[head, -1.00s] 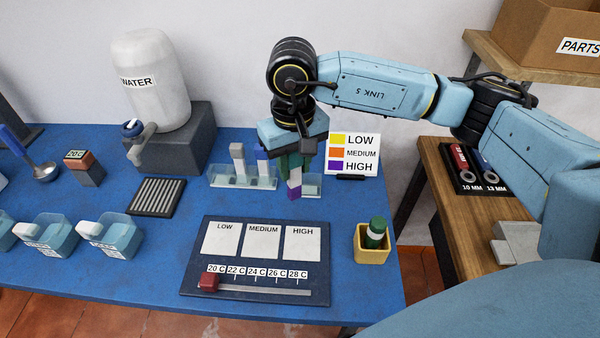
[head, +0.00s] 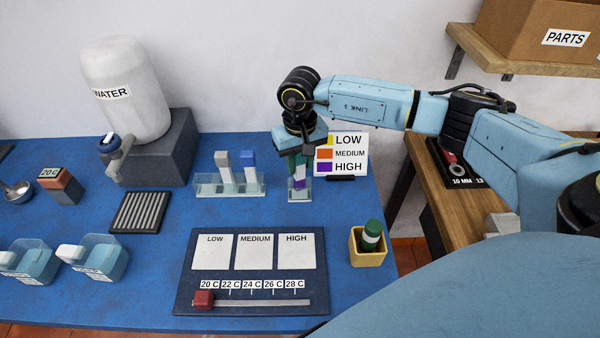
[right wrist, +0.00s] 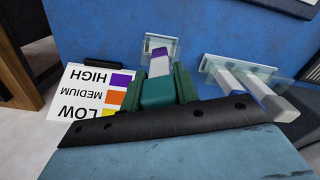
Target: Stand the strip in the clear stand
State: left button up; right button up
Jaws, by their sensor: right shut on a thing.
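The strip (right wrist: 159,66) is pale with a purple end and a green block at the held end. My right gripper (right wrist: 158,85) is shut on that block. In the head view my right gripper (head: 298,160) holds the strip (head: 299,183) upright, purple end down, at the small clear stand (head: 300,197). The stand also shows in the right wrist view (right wrist: 174,44), around or behind the purple end. I cannot tell whether the strip rests on the stand's floor. My left gripper is out of view.
A clear rack (head: 207,188) with a white-topped and a blue-topped stick stands just left. The colour chart (head: 343,154) stands close behind right. In front lie a dark LOW/MEDIUM/HIGH board (head: 253,272) and a yellow cup (head: 369,258) with a green-capped bottle.

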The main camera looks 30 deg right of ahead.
jog(key=shift+f+b, duration=0.5)
jog(key=shift+f, duration=0.8)
jog(key=o, duration=0.9)
jog(key=shift+o, duration=0.2)
jog(key=shift+r, duration=0.1)
notch_tip(320, 180, up, 12)
jog(key=shift+r, duration=0.15)
